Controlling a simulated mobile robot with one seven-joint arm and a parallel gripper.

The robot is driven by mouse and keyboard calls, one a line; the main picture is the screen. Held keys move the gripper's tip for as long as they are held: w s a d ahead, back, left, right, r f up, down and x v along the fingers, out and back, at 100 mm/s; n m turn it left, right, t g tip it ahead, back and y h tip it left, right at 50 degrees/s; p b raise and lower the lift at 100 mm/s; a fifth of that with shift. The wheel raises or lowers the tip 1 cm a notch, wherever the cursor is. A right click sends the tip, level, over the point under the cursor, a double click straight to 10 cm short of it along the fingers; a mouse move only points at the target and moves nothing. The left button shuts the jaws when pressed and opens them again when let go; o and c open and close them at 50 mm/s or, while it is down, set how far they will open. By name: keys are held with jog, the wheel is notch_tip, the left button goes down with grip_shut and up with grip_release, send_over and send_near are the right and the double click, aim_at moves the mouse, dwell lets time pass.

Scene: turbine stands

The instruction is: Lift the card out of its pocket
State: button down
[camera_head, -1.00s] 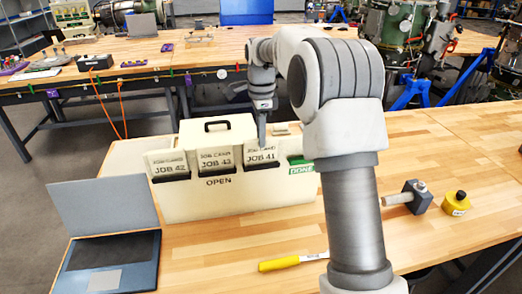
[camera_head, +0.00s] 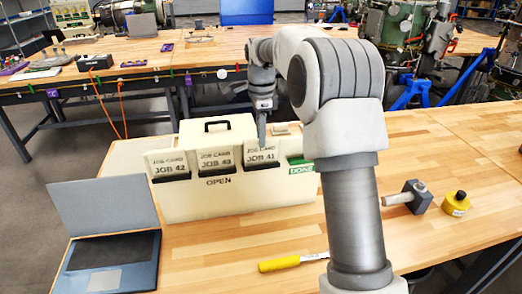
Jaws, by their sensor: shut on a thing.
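A cream card box (camera_head: 240,203) with a black handle stands on the wooden bench. Its front is marked OPEN and has pockets holding job cards. The JOB 42 card (camera_head: 168,162) is at left, the JOB 43 card (camera_head: 215,158) in the middle and the JOB 41 card (camera_head: 262,153) at right. The lower edges of the cards are hidden in the dark pockets. My gripper (camera_head: 262,143) points down at the top edge of the JOB 41 card and is shut on it. The fingertips are small and partly unclear. The JOB 41 card is upright in its pocket.
A green DONE label (camera_head: 301,167) is at the box's right end. An open laptop (camera_head: 110,262) stands at left. A yellow-handled tool (camera_head: 280,264) lies in front. A dark block with a rod (camera_head: 414,197) and a yellow round object (camera_head: 456,203) are at right.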

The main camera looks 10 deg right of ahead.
jog(key=shift+r+p, duration=0.65)
jog(key=shift+p, duration=0.05)
jog(key=shift+r+p, duration=0.85)
